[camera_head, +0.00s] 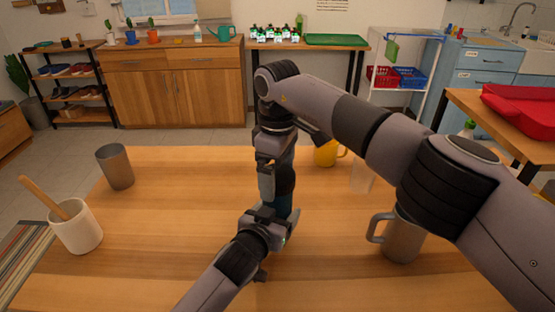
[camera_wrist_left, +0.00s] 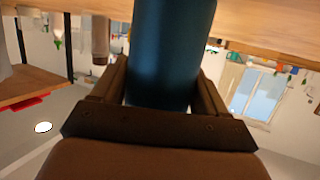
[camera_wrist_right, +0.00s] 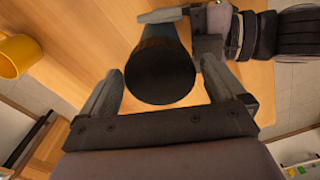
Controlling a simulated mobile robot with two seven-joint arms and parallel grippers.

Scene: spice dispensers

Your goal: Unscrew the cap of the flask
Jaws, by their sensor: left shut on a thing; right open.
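The flask (camera_head: 285,201) stands on the wooden table, mostly hidden behind my grippers. In the left wrist view its blue body (camera_wrist_left: 170,50) is between my left fingers. My left gripper (camera_head: 270,218) is shut on the flask body from the near left side. The dark round cap (camera_wrist_right: 160,75) faces the right wrist camera. My right gripper (camera_head: 276,176) points down over the flask from above. In the right wrist view its open fingers (camera_wrist_right: 163,92) are on either side of the cap, with gaps visible between them and it.
On the table (camera_head: 180,245) are a grey cup (camera_head: 115,168), a white mortar (camera_head: 77,230) with a wooden pestle (camera_head: 42,196), a yellow mug (camera_head: 326,154), a clear glass (camera_head: 362,178) and a grey mug (camera_head: 402,240). My right arm passes over the right side. The table's left middle is clear.

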